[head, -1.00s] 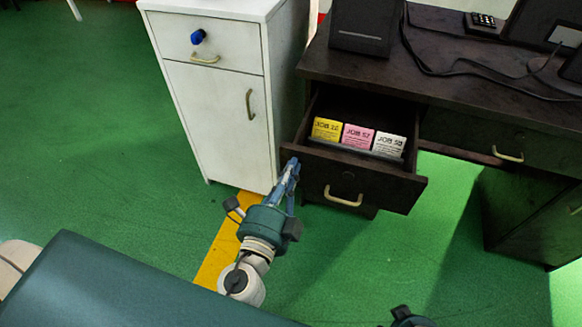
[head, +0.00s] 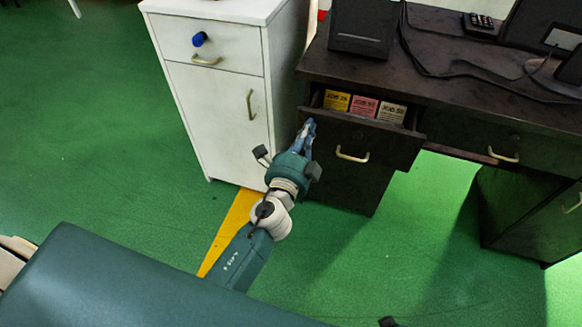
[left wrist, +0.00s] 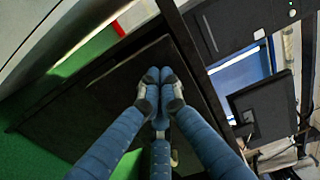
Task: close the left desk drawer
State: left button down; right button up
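The left desk drawer (head: 370,142) is dark brown with a pale curved handle (head: 352,154). It stands slightly open; yellow, pink and white job cards (head: 364,106) show in the gap under the desk top. My left gripper (head: 309,124) is at the left end of the drawer front, its fingertips together. In the left wrist view the blue fingers (left wrist: 157,78) meet, with nothing seen between them, against the dark drawer front; whether they touch it is hard to tell. My right gripper is not clearly seen; only a small dark part shows at the bottom edge of the head view.
A white cabinet (head: 222,105) stands close to the left of the dark desk (head: 460,90). The desk top carries a dark monitor, cables and a phone-like device. A second drawer (head: 480,140) is at right. Green floor is free in front.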

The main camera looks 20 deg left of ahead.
pick_arm(q)
jog(key=b, duration=0.1)
send_near(321, 94)
jog(key=r, duration=0.1)
jog(key=s+r, duration=0.1)
jog(key=d+r, duration=0.1)
jog(key=shift+s+d, duration=0.1)
jog(key=shift+s, duration=0.15)
jog(key=w+b, duration=0.2)
jog(key=w, duration=0.4)
jog(key=shift+w, duration=0.4)
jog(key=shift+r, duration=0.25)
jog(key=shift+w+r, duration=0.1)
pick_arm(e)
notch_tip(321, 94, up, 11)
jog(key=w, duration=0.2)
jog(key=shift+w+f+t, duration=0.15)
jog(key=shift+w+t, duration=0.15)
pick_arm(q)
jog(key=shift+r, duration=0.1)
pick_arm(e)
jog(key=shift+a, duration=0.1)
